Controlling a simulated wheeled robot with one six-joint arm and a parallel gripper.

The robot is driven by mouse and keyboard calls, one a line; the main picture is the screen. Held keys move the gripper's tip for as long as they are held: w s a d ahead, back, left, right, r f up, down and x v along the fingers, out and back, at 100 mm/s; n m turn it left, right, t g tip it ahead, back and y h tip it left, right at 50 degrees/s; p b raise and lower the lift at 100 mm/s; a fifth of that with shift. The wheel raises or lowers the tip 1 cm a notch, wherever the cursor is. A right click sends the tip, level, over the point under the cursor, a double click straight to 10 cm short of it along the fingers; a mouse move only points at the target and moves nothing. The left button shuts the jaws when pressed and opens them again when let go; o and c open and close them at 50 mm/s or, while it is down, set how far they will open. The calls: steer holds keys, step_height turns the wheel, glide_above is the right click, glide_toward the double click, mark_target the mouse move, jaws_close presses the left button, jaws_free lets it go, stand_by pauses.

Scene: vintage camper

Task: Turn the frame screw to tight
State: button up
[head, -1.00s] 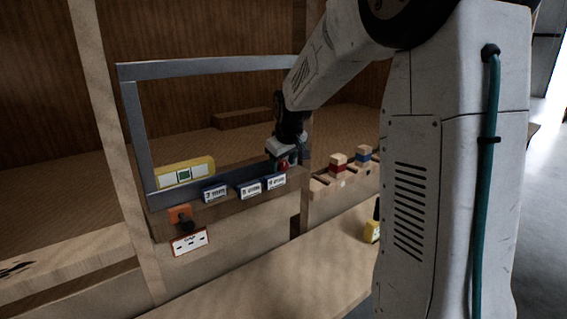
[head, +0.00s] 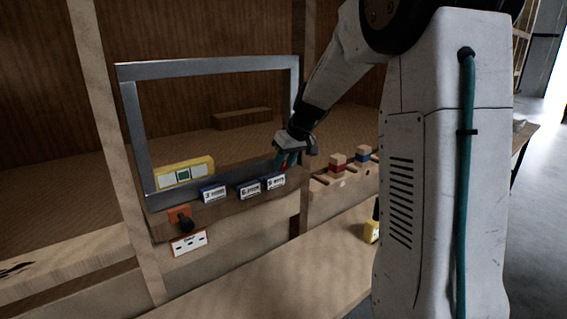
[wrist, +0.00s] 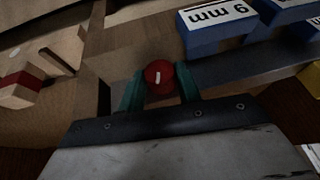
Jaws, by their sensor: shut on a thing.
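The frame screw shows as a round red head (wrist: 159,70) with a short white mark, seen end-on in the wrist view. My gripper (wrist: 160,88) has its two teal fingers on either side of the red head and is shut on it. In the head view my gripper (head: 287,161) is at the lower right corner of the grey metal window frame (head: 210,68), tilted, with a little red showing between the fingers. The white mark lies nearly upright in the wrist view. Any tight marking for the screw cannot be made out.
Blue blocks with white labels stand on the ledge left of my gripper; the closest (wrist: 222,25) reads 9 mm. An orange part with a black knob (head: 186,223) is lower left.

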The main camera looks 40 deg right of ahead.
steer(key=shift+d+y, duration=0.2)
steer(key=shift+y, duration=0.8)
steer(key=o, duration=1)
steer(key=shift+c, duration=0.2)
steer(key=v, duration=0.7)
steer(key=shift+s+d+r, duration=0.15)
steer(key=shift+d+r, duration=0.1)
steer(key=shift+r, duration=0.05)
